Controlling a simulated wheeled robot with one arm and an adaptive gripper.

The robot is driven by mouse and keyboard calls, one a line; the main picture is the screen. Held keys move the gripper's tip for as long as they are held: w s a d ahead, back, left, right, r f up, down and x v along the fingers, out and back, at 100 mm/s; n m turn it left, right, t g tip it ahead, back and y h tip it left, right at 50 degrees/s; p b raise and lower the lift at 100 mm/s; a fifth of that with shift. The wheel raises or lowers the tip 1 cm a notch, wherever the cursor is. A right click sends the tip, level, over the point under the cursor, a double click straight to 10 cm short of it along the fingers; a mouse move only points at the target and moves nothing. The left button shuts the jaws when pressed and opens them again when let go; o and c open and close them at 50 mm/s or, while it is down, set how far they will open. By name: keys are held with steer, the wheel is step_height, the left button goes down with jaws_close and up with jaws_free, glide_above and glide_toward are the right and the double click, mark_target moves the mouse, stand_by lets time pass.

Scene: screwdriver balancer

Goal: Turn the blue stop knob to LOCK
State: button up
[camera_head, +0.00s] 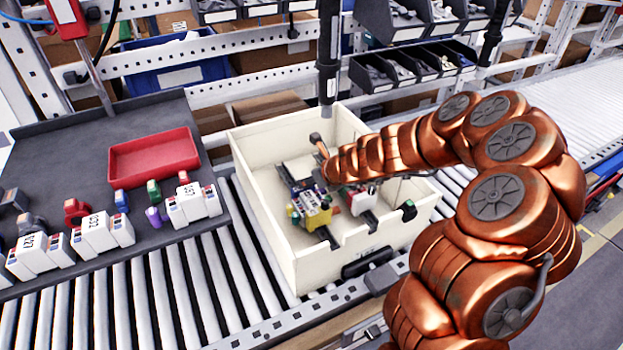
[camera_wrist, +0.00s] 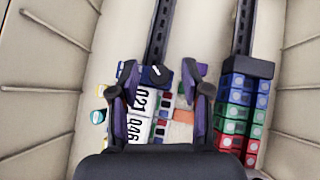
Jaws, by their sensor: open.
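In the wrist view, a dark blue block with a short slanted white line (camera_wrist: 155,75) sits at the end of the left rail; it may be the stop knob. I cannot read any LOCK mark. My gripper (camera_wrist: 160,98) is open, its two dark purple fingers straddling the row of modules just below that blue part. I cannot tell whether they touch anything. White modules (camera_wrist: 139,115) marked 021 and 046 lie between the fingers. In the head view, my gripper is small and partly hidden by my wrist, low inside the cream crate (camera_head: 268,215).
Red, green and blue terminal blocks (camera_wrist: 241,110) stand to the right in the wrist view. Yellow blocks (camera_head: 313,211) sit at the crate's front. A dark post (camera_head: 329,50) stands behind it. A grey tray (camera_head: 80,145) with a red bin (camera_head: 153,156) lies left.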

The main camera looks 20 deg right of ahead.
jaws_close()
stand_by(0.4)
